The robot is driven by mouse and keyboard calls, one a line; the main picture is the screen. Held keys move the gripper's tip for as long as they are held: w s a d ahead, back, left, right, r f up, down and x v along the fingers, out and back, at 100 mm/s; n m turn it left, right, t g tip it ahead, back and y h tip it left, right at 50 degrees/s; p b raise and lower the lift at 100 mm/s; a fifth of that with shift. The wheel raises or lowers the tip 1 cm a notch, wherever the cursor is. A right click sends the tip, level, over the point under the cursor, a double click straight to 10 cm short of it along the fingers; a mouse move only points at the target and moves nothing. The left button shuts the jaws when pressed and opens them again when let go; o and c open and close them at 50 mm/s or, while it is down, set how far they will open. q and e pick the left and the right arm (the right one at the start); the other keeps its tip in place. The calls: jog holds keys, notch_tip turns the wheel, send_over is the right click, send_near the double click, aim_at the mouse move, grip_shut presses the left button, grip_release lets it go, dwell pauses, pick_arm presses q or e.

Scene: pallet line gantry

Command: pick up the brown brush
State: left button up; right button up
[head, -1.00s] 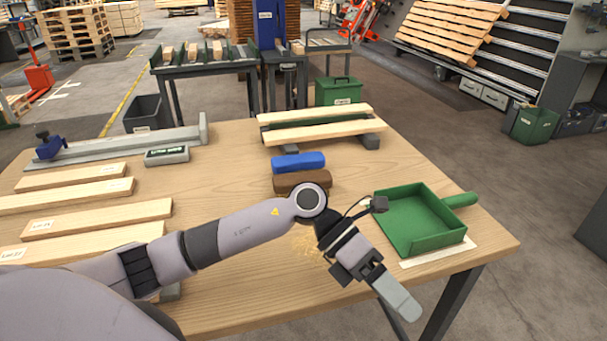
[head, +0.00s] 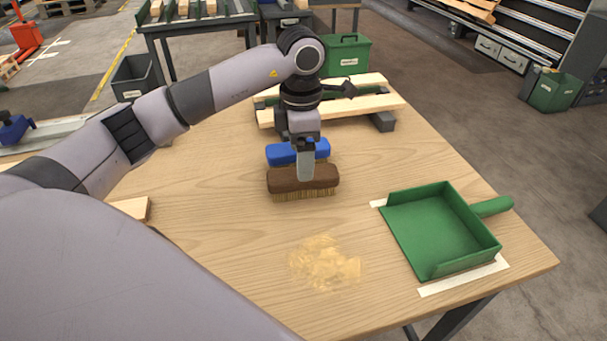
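The brown brush (head: 325,180) lies on the wooden table with its tan bristles facing the near side. The blue brush (head: 281,154) is just behind it. My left gripper (head: 305,170) points down over the brown brush. One grey finger shows in front of the brush's top, covering part of its middle. The other finger is hidden, so I cannot tell how far apart they are or whether they touch the brush. My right gripper is out of view.
A green dustpan (head: 436,235) lies at the right, over white strips. Sawdust (head: 325,262) is heaped on the table in front of the brushes. Wooden slats (head: 365,106) on dark supports lie behind. The table between sawdust and dustpan is clear.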

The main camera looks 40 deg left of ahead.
aim_at(284, 185)
pick_arm(q)
notch_tip(284, 185, down, 6)
jog(key=shift+w+d+f+p, duration=0.1)
jog(key=shift+f+p, duration=0.05)
jog(key=shift+p, duration=0.4)
jog(key=c, duration=1.1)
